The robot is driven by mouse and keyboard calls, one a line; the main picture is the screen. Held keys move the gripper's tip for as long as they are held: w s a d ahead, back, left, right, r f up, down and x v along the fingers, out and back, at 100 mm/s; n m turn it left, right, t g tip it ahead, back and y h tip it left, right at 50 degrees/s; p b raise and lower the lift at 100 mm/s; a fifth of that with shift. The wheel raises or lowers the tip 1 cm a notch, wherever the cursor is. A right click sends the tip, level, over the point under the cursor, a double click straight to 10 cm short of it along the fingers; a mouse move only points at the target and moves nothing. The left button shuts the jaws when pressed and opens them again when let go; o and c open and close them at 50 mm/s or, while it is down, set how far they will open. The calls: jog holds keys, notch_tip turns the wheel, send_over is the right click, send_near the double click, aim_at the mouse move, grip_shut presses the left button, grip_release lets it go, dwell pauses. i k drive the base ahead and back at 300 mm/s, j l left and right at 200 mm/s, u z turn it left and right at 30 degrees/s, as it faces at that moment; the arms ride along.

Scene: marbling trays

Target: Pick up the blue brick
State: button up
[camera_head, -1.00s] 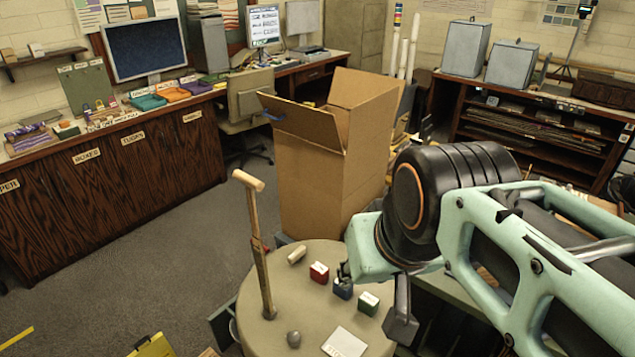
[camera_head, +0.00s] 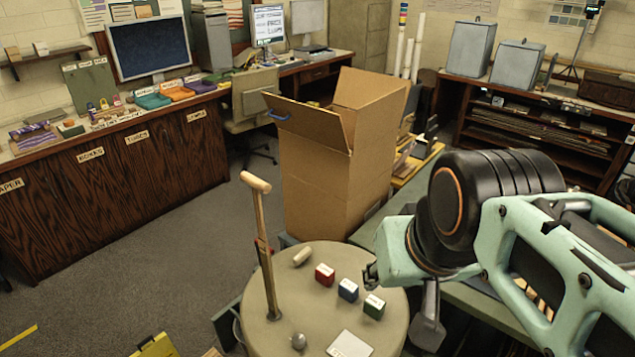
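The blue brick (camera_head: 348,290) stands on the round beige table (camera_head: 270,342), between a red brick (camera_head: 324,274) on its left and a green brick (camera_head: 374,306) on its right. Each has a pale top. My gripper (camera_head: 370,276) shows only as a small dark tip at the left end of my arm, just above and right of the blue brick in the picture. The rest of it is hidden behind my arm. I see nothing held, and whether its fingers are open or shut cannot be made out. The blue brick is fully in view.
A tall wooden-handled tool (camera_head: 262,248) stands upright on the table's left side. A pale wooden piece (camera_head: 303,256), a grey rounded object (camera_head: 298,341) and a white card (camera_head: 349,345) lie around the bricks. An open cardboard box (camera_head: 330,190) stands behind the table.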

aim_at(348, 291)
jog(key=k, duration=0.85)
